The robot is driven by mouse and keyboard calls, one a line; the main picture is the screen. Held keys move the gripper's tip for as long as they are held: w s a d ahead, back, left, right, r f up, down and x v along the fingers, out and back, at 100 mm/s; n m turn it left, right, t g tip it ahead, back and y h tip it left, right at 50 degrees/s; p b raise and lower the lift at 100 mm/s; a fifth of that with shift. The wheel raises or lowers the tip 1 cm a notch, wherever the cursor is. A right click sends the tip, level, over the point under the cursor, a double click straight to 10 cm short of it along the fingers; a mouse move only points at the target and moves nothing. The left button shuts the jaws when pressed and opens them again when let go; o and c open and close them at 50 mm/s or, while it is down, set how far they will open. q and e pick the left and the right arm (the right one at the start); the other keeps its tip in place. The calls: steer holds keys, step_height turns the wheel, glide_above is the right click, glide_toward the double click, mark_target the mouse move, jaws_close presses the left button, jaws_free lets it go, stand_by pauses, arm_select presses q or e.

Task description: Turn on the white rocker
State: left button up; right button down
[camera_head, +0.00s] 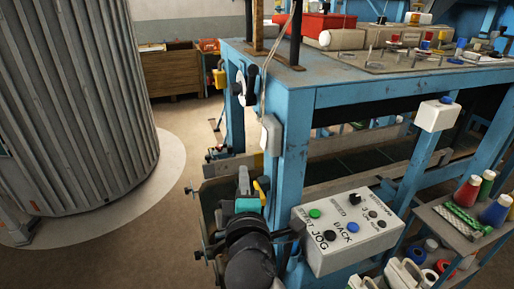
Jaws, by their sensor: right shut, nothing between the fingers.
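A small pale box (271,134) is fixed to the blue corner leg of the workbench, with a thin cable running up from it. A black and white fitting (247,85) sits higher on the same bench corner. I cannot tell which of them carries the white rocker, or its position. My right gripper (243,178) is below and left of the pale box, apart from it, at the end of my dark arm rising from the bottom. It is shut and empty. My left gripper is out of view.
A pale control box (345,232) with green, black and blue buttons is right of my arm. A white box with a blue button (437,116) is on another leg. Thread cones (467,193) stand at right. A ribbed grey cylinder (75,100) stands left; floor between is clear.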

mark_target(264, 138)
steer(key=shift+w, duration=0.1)
steer(key=w+d+p, duration=0.1)
steer(key=w+d, duration=0.2)
steer(key=w, duration=0.8)
steer(key=shift+f+p, duration=0.4)
steer(key=shift+f, duration=0.05)
steer(key=shift+d, duration=0.1)
steer(key=shift+w+d+f+n+b, duration=0.15)
steer(key=shift+d+n+b, duration=0.2)
steer(key=shift+n, duration=0.25)
